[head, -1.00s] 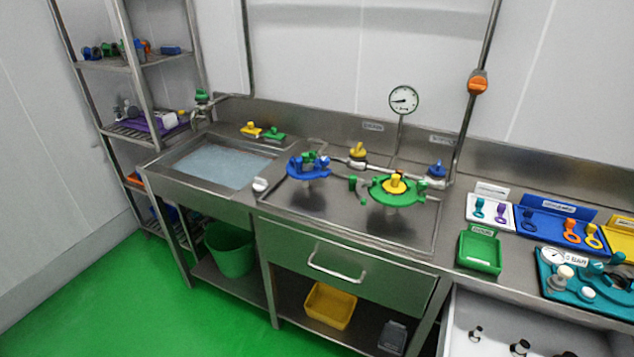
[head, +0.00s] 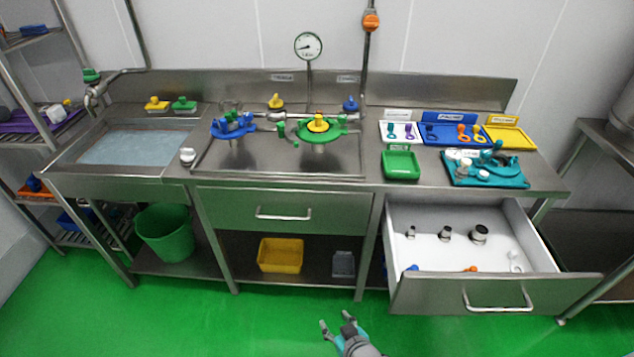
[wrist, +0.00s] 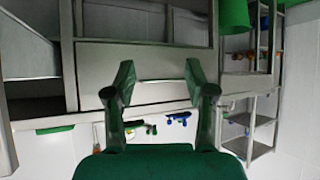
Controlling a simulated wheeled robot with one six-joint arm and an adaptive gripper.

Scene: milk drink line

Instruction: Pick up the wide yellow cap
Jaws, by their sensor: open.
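A yellow cap-like piece (head: 318,122) sits in the middle of a green wheel-shaped part (head: 340,126) on the steel worktop. A smaller yellow knob (head: 276,101) stands behind it, on the left. I cannot tell for certain which one is the wide yellow cap. My gripper (head: 336,320) is low in front of the bench, over the green floor, well apart from both. In the wrist view my gripper (wrist: 160,80) has its two fingers spread with nothing between them. That view is upside down, and its small coloured parts are too unclear to identify.
An open white drawer (head: 440,250) with several small parts juts out at the right. A shut drawer (head: 256,212) is left of it. A sink (head: 70,157), a blue wheel-shaped part (head: 233,127), and a green tray (head: 401,165) are on the bench. Green floor in front is clear.

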